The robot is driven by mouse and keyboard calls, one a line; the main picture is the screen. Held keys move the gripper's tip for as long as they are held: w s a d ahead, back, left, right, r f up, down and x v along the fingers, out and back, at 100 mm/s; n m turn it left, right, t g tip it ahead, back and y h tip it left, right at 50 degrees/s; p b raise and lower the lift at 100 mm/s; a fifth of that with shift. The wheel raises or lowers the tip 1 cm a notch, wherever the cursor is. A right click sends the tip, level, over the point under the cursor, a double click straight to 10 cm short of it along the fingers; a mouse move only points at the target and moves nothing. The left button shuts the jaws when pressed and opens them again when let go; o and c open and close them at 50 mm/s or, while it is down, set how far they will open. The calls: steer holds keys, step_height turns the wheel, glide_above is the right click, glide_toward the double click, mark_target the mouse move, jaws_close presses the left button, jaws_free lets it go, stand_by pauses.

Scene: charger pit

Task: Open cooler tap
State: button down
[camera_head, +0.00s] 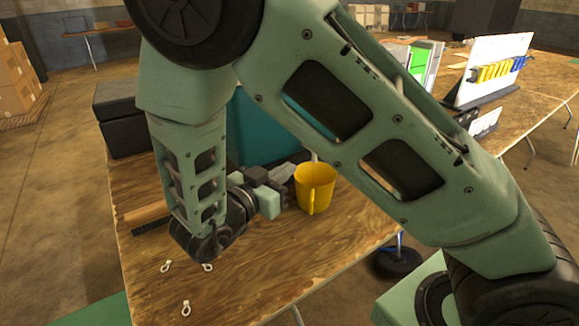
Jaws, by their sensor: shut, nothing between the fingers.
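A teal cooler (240,130) stands on the wooden table, mostly hidden behind my arm. A small pale piece (314,157) shows just above the yellow mug; it may be the cooler's tap, but my arm hides most of that area. My gripper (288,183) points right, in front of the cooler's lower part and just left of the mug. It is shut and empty. I cannot tell whether it touches the tap or the mug.
The yellow mug (315,190) stands upright near the table's right edge. Black boxes (122,118) sit at the back left. White ring-ended pieces (186,308) lie on the wooden table (250,275) at the front. A second table holds a white board (492,65) with yellow and blue pieces.

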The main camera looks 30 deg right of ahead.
steer(key=x, duration=1.1)
steer(key=shift+w+d+p, duration=0.15)
steer(key=shift+d+p, duration=0.2)
steer(key=shift+p, duration=0.1)
